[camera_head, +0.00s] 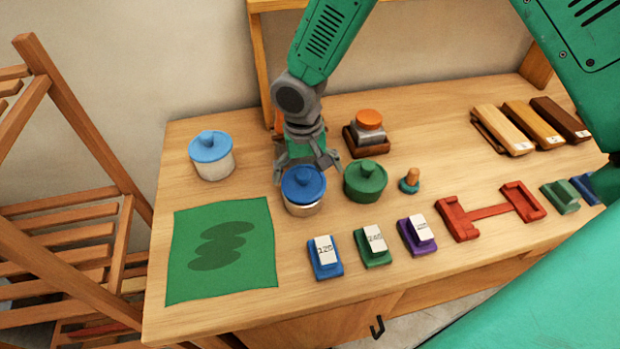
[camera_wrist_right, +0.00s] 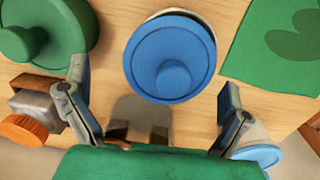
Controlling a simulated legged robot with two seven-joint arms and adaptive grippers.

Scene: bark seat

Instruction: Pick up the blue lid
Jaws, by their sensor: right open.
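A blue lid (camera_head: 303,184) with a round knob sits on a pale pot (camera_head: 304,208) near the middle of the bench. In the right wrist view the blue lid (camera_wrist_right: 170,58) shows from above, beyond and between the finger tips. My right gripper (camera_head: 306,163) is open and empty, just behind the lid, with its fingers spread. The fingers also show in the right wrist view (camera_wrist_right: 154,82), apart from the lid. A second, lighter blue lid (camera_head: 211,146) sits on a white pot (camera_head: 214,166) farther left. My left gripper is not in view.
A green lidded pot (camera_head: 365,182) stands close on the right. Several labelled blocks (camera_head: 325,256) line the front. A green mat (camera_head: 222,250) lies at left. A wooden rack (camera_head: 70,220) stands beside the bench.

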